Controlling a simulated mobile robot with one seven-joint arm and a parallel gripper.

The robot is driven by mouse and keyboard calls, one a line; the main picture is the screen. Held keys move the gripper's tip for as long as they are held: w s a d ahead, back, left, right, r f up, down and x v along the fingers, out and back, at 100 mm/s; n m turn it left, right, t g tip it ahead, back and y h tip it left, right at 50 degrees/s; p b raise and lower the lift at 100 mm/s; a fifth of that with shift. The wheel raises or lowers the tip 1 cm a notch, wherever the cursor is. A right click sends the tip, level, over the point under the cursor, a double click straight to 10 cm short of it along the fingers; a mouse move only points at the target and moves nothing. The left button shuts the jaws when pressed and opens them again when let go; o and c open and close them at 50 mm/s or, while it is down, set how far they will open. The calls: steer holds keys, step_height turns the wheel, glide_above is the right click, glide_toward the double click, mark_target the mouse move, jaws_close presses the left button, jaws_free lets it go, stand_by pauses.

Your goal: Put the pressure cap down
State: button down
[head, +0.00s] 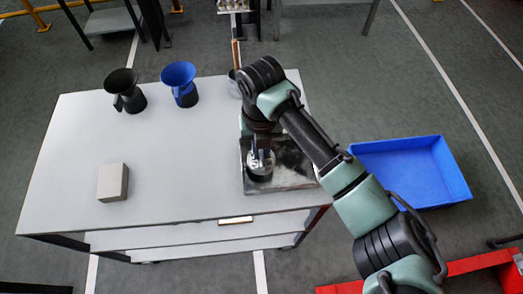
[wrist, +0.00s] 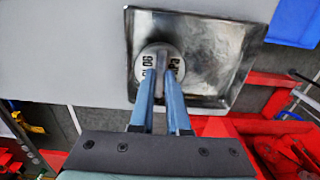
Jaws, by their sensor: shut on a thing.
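The pressure cap (head: 260,171) is a round, silvery metal piece at the left part of a square metal tray (head: 292,178) on the table. My gripper (head: 261,154) points down from above and is shut on the cap's raised middle. In the wrist view, the cap (wrist: 147,66) has a pale top with dark lettering, and the two blue-grey fingers of my gripper (wrist: 162,78) close on its central ridge. The tray (wrist: 215,55) spreads behind and to the right of it. I cannot tell whether the cap's underside touches the tray.
A black funnel-like jug (head: 125,92) and a blue one (head: 181,84) stand at the table's back. A grey block (head: 113,182) sits at the left front. The table's (head: 180,150) middle is clear. A blue bin (head: 415,172) lies on the floor at the right.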

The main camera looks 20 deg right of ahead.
mark_target(261, 155)
steer(key=shift+f, duration=0.9)
steer(key=c, duration=0.9)
jaws_free()
steer(key=shift+f, duration=0.1)
step_height(261, 155, up, 12)
steer(key=b, duration=0.1)
steer(key=shift+r, duration=0.2)
